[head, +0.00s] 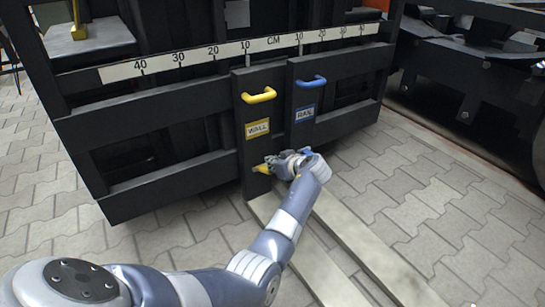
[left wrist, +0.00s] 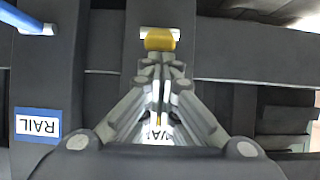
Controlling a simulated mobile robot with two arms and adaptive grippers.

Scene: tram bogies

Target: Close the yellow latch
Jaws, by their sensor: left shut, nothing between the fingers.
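The yellow latch (head: 263,168) sits low on the dark post under the WALL label (head: 257,128). In the left wrist view its rounded yellow end (left wrist: 160,40) shows in front of a small pale plate. My left gripper (head: 272,162) is shut and empty, right at the latch. In the left wrist view its fingertips (left wrist: 161,66) are together just short of the yellow end; I cannot tell whether they touch it. The gripper partly hides the latch in the head view. My right gripper is not in view.
A yellow handle (head: 258,95) and a blue handle (head: 312,81) stick out higher up, with a RAIL label (head: 305,113) beside WALL. A blue part (left wrist: 28,20) sits at the wrist view's top left. Pale boards (head: 365,245) lie on the paving in front.

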